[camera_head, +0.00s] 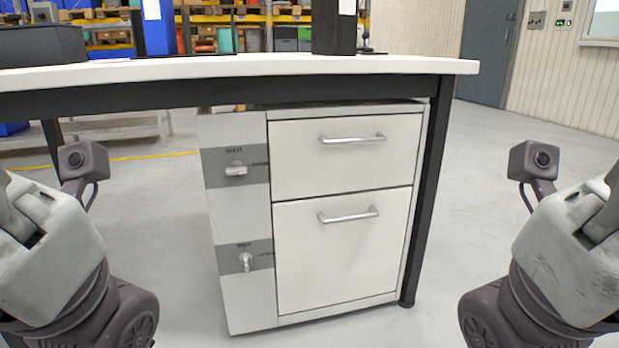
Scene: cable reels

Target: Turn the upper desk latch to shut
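The upper desk latch (236,170) is a small pale handle on a grey band at the upper left of the cabinet front. Its handle looks roughly horizontal. The word SHUT is printed above it, and a second, hard-to-read label is at its right. A lower latch (246,262) sits on another grey band further down, and its handle looks closer to upright. My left arm is at the left edge and my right arm at the right edge, both well apart from the cabinet. The fingers of both grippers are out of view.
The cabinet has an upper drawer (345,155) and a larger lower drawer (340,250), both closed, with bar handles. The white desktop (400,66) overhangs it, and a dark desk leg (427,200) stands at its right. The floor (380,325) in front is clear.

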